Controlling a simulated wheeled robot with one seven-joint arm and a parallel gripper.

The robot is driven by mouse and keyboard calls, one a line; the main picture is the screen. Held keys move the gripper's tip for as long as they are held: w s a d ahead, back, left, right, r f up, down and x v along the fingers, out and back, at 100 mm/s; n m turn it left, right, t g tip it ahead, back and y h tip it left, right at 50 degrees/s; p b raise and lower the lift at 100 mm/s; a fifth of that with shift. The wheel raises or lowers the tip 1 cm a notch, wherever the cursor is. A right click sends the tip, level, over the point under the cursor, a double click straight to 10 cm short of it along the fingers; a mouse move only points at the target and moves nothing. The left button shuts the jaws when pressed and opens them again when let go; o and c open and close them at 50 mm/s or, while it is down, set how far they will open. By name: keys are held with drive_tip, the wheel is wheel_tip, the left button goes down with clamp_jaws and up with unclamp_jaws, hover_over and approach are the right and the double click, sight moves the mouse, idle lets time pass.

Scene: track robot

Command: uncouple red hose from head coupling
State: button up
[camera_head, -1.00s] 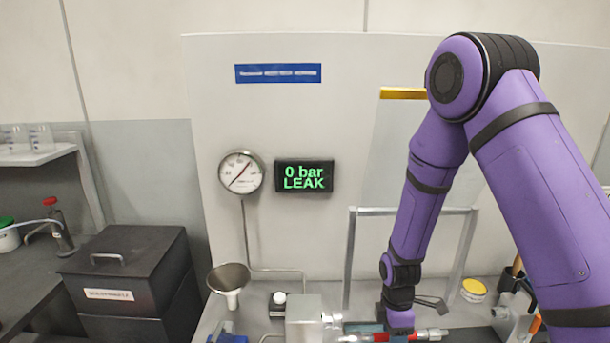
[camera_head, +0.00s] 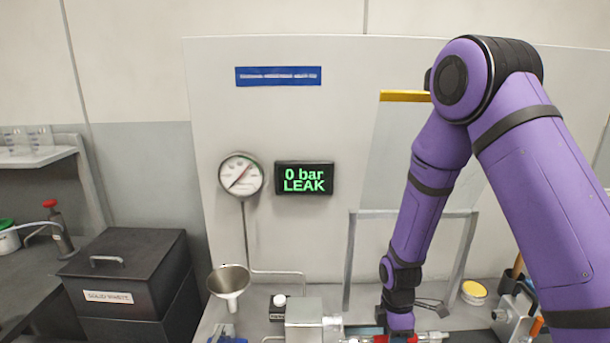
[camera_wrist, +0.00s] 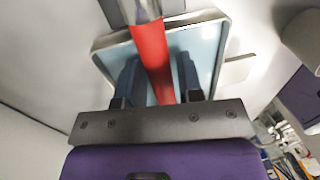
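The red hose (camera_wrist: 150,55) runs between the two dark fingers of my gripper (camera_wrist: 159,62) in the wrist view. The fingers stand on either side of the hose; narrow gaps seem to show, so they look open around it. A metal end piece (camera_wrist: 146,10) joins the hose at the top of that view. In the head view, my gripper is low at the bench, over the red hose (camera_head: 380,339). A pale metal coupling head (camera_head: 333,328) sits to its left, beside a grey block. The joint is partly cut off by the lower picture edge.
A pale tray (camera_wrist: 208,40) lies under the hose. The display (camera_head: 304,178) reads "0 bar LEAK", beside a round gauge (camera_head: 241,175). A funnel (camera_head: 229,283) stands left of the grey block (camera_head: 304,318). A metal frame (camera_head: 350,255) rises behind my arm. Tools (camera_head: 515,300) stand at right.

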clamp_jaws()
drive_tip(key=shift+d, duration=0.15)
